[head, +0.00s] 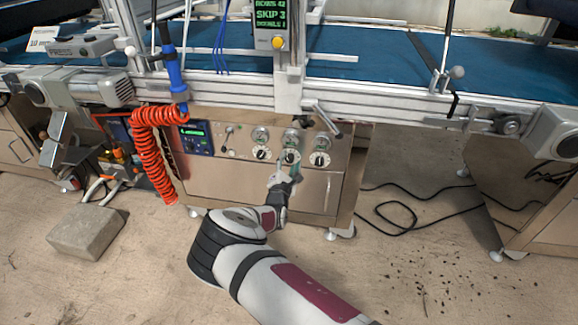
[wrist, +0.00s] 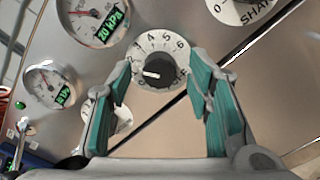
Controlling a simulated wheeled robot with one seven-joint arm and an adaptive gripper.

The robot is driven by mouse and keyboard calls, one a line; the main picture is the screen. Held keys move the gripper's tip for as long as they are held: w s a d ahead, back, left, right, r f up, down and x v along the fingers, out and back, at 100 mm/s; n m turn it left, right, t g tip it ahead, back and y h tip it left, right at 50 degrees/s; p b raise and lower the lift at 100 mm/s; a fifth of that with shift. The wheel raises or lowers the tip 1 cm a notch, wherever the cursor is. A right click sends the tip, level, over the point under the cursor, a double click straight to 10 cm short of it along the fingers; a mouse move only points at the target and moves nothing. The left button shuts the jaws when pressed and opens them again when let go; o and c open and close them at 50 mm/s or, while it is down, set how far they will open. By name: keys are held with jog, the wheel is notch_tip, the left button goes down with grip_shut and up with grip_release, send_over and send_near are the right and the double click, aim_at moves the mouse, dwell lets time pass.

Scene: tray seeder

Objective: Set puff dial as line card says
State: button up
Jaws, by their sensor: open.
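In the wrist view a black knob (wrist: 158,71) sits on a round white numbered dial plate (wrist: 162,43). Its white mark points left, toward the low numbers; the exact number is unclear, and any name on this dial is hidden. In the head view it is the middle dial (head: 290,157) of three. My gripper (wrist: 161,80) is open, its teal-padded fingers on either side of the knob. I cannot tell whether they touch it. My gripper also shows in the head view (head: 288,173), just below the middle dial.
A dial marked SHAKE (wrist: 245,8) is at the upper right. Another dial (wrist: 122,118) is partly behind the left finger. Two gauges (wrist: 92,18) (wrist: 48,85) are at left. A green-lettered display (head: 271,15) reads SKIP 3. A red coiled hose (head: 150,150) hangs left of the panel.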

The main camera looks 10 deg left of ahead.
jog(key=shift+w, duration=0.3)
grip_shut()
jog(key=n+p, duration=0.1)
jog(key=n, duration=0.1)
jog(key=shift+n, duration=0.3)
jog(key=shift+n+p, duration=0.65)
jog(key=shift+n, duration=0.85)
